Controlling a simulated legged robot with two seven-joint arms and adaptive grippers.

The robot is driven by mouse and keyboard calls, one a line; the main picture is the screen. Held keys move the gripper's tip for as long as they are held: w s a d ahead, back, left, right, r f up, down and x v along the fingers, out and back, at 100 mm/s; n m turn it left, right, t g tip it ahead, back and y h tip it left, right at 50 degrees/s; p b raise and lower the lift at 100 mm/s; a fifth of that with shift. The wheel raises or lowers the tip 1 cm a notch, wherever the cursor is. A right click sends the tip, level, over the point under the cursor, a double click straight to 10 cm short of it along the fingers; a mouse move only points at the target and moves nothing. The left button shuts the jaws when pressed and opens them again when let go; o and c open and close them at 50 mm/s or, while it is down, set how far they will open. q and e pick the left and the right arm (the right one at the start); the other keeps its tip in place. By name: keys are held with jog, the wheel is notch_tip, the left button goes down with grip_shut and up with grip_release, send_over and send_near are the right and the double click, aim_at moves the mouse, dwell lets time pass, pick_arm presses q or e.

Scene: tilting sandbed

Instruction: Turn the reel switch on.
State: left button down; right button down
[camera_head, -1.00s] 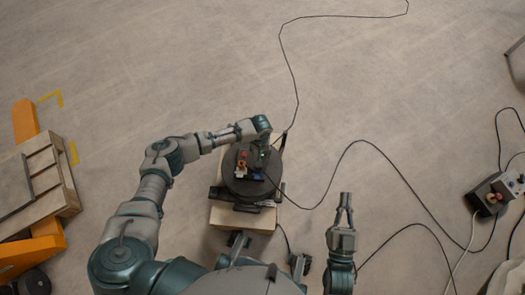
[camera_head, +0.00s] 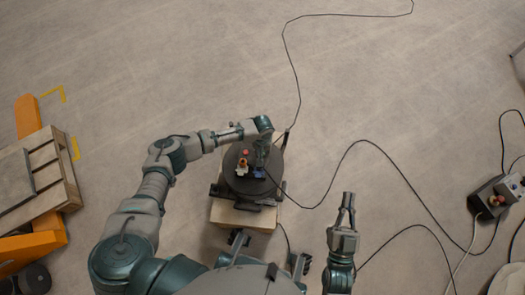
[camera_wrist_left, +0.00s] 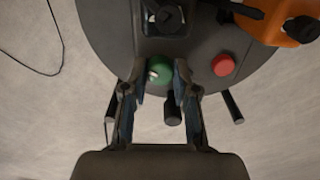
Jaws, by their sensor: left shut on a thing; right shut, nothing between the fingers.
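The dark round cable reel (camera_head: 240,184) sits on a wooden base (camera_head: 232,216) in front of me. In the left wrist view, its top face (camera_wrist_left: 105,28) carries a green round knob (camera_wrist_left: 159,68), a red button (camera_wrist_left: 223,65) and a black rotary part (camera_wrist_left: 165,18). My left gripper (camera_head: 262,152) is over the reel, pointing down. In the left wrist view the fingers of this gripper (camera_wrist_left: 160,80) are shut on the green knob, one on each side. My right gripper (camera_head: 347,198) is shut and empty, to the right of the reel.
An orange plug (camera_wrist_left: 290,28) sits on the reel near the red button. Black cables (camera_head: 385,157) run across the floor to a socket box (camera_head: 490,198) at right. A wooden pallet (camera_head: 60,190) on an orange pallet truck (camera_head: 28,115) stands at left.

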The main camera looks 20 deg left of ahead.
pick_arm(q)
jog(key=p, duration=0.1)
jog(key=m+p, duration=0.1)
jog(key=p, duration=0.1)
jog(key=shift+r+m, duration=0.25)
jog(key=shift+m, duration=0.05)
jog(key=m+p, duration=0.2)
jog(key=shift+s+f+m, duration=0.1)
jog(key=shift+f+m, duration=0.15)
jog(key=shift+m, duration=0.85)
jog(key=shift+f+m+p, duration=0.1)
jog(key=shift+m+p, duration=0.25)
jog(key=shift+m, duration=2.55)
pick_arm(e)
jog(key=s+d+f+g+h, duration=0.1)
jog(key=s+f+g, duration=0.1)
jog(key=f+g, duration=0.4)
jog(key=s+d+f+g+h, duration=0.2)
jog(key=s+f+g, duration=0.1)
jog(key=f+g, duration=0.3)
jog(key=shift+d+f, duration=0.2)
jog(key=shift+f, duration=0.8)
pick_arm(q)
jog(key=shift+m, duration=0.3)
pick_arm(e)
jog(key=shift+s, duration=0.15)
pick_arm(q)
jog(key=c, duration=0.9)
grip_release()
